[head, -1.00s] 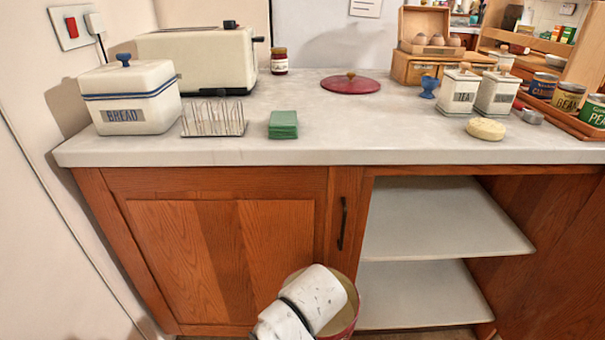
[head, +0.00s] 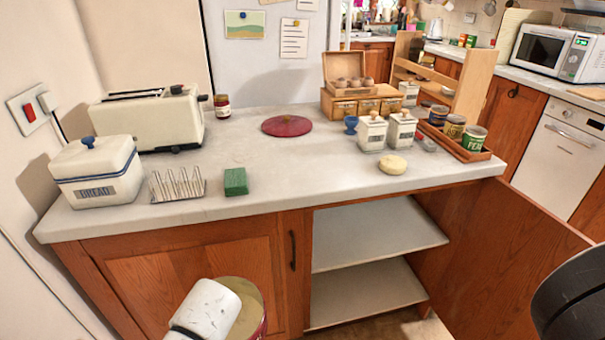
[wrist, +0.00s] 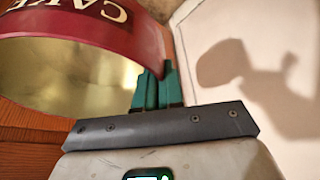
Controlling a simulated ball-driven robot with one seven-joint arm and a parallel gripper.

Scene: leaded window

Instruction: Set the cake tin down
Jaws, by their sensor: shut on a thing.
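The cake tin is dark red outside and pale gold inside, with no lid on it. In the head view the tin (head: 261,325) is at the bottom, in front of the closed cupboard door and below the counter top, partly hidden by my arm. In the wrist view the tin (wrist: 95,27) shows its lettering "CAKE" upside down. My gripper (wrist: 156,80) has teal fingers shut on the tin's wall at the rim. The fingers are hidden in the head view.
The counter (head: 270,180) is clear in its middle. Bread bin (head: 95,175), toast rack (head: 178,186), green block (head: 236,182) and toaster (head: 150,118) stand left. Canisters (head: 372,133), pale round (head: 393,164) and tin tray (head: 450,146) stand right. Open cupboard shelves (head: 380,240) are bare; its door (head: 500,240) stands open.

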